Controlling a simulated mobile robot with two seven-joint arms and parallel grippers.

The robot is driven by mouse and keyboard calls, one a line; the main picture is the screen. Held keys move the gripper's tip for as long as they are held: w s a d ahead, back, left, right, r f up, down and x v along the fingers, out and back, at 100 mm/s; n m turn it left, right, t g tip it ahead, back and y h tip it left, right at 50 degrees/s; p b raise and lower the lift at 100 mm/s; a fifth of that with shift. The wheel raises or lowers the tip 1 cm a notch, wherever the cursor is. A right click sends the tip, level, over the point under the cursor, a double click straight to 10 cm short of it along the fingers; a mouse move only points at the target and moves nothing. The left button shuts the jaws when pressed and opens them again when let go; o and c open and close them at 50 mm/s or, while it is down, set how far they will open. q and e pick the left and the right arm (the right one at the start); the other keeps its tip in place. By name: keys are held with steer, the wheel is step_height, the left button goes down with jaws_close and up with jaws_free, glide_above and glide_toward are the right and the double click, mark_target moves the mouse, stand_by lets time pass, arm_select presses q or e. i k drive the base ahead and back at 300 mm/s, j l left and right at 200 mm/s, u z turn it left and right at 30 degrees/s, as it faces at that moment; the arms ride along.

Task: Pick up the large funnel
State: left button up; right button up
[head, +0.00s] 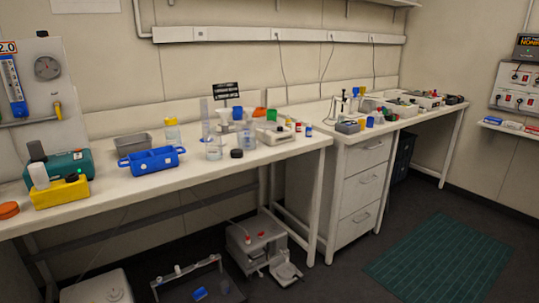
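On the long white bench, a pale, funnel-like shape (224,115) stands among glassware, just right of a tall clear measuring cylinder (205,118). It is small and partly overlapped, so I cannot tell for certain that it is the large funnel. Clear beakers (214,151) stand in front of it, with a black round cap (237,153) beside them. Neither of my grippers is in view.
A blue tray (152,161), a grey bin (132,144) and a yellow block (60,193) stand farther left on the bench. A drawer cabinet (358,185) is to the right. Open floor (345,278) and a green mat (440,262) lie in front.

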mark_target(224, 113)
steer(key=i+l+u, duration=0.2)
steer(key=u, duration=0.2)
steer(key=i+l+u, duration=0.6)
steer(key=l+u, duration=0.25)
steer(key=i+l+u, duration=0.15)
steer(key=l+u, duration=0.5)
steer(key=l, duration=0.15)
steer(key=i+l+u, duration=0.2)
steer(key=l, duration=0.2)
steer(key=k, duration=0.1)
